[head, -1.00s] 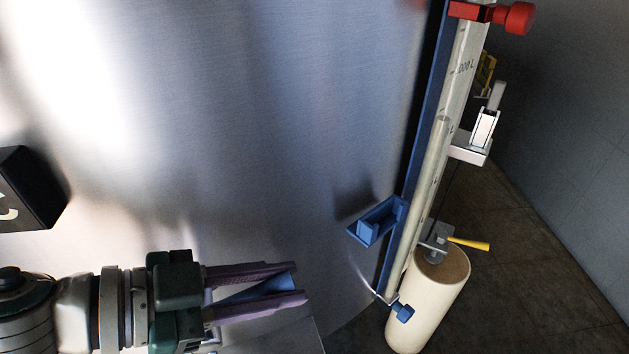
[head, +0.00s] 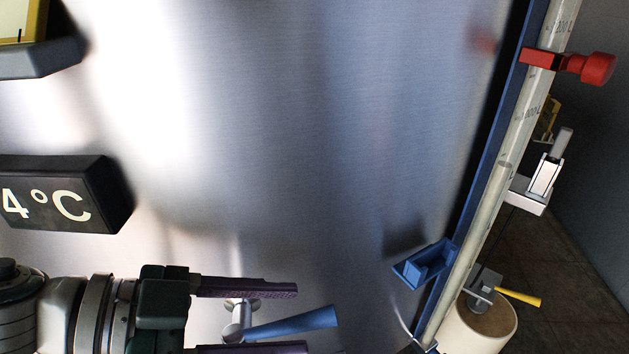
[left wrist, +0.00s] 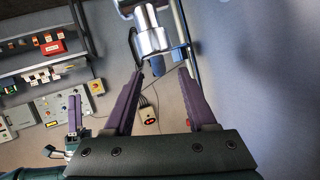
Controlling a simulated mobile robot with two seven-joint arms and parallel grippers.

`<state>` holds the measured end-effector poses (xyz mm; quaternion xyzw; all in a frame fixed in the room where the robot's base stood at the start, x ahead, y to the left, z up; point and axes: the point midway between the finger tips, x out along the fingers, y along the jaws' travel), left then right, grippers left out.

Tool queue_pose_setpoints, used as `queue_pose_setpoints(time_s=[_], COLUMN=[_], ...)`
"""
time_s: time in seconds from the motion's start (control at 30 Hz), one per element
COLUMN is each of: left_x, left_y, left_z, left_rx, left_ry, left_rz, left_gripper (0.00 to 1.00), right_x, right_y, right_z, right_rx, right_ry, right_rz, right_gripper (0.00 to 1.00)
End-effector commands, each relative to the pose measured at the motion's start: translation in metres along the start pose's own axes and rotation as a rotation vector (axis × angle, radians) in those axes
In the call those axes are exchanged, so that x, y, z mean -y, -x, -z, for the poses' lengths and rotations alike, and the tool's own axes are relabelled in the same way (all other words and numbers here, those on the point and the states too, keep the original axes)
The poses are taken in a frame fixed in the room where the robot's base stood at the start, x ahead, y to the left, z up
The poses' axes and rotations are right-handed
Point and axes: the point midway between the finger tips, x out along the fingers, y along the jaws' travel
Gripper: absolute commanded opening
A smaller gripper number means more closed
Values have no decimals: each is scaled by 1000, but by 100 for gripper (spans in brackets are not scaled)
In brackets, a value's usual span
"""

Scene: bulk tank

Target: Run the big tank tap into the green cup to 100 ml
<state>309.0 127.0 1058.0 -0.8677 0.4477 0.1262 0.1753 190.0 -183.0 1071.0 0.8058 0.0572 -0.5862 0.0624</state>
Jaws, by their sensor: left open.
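The big tank (head: 300,120) is a brushed steel wall filling most of the head view. Its tap (head: 236,318) has a metal body and a blue lever (head: 292,323) pointing right and slightly up. A shiny metal fitting, apparently this tap (left wrist: 150,32), shows just past the fingertips in the left wrist view. My left gripper (head: 300,319) is open, its purple fingers above and below the lever; contact cannot be told. It also shows in the left wrist view (left wrist: 162,74). Purple fingers that look like my right gripper (left wrist: 75,112) show small there. I see no green cup.
A blue bracket (head: 425,265) and a sight tube (head: 515,130) with a red clamp (head: 570,63) stand on the right. A yellow-handled valve (head: 518,297) sits above a cream cylinder (head: 480,330). A temperature display (head: 60,195) is at left. Shelves (left wrist: 45,60) stand behind.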

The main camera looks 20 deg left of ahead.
Motion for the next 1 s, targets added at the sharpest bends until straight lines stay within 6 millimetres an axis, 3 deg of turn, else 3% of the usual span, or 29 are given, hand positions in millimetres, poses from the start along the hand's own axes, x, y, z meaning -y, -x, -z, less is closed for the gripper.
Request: queue_pose_setpoints(time_s=[0.1,0.3,1.0], left_x=[-2,-1,0], left_y=[25,47,52], left_z=[-2,-1,0], left_rx=[4,1,-1], left_ry=[1,0,0], left_rz=[-3,-1,0], left_gripper=[57,57,57], right_x=[0,0,0], right_y=[-2,-3,-3], right_z=[-1,-1,0], right_rx=[0,0,-2], right_ry=[0,0,-1], right_rz=[0,0,-1], right_gripper=[57,57,57])
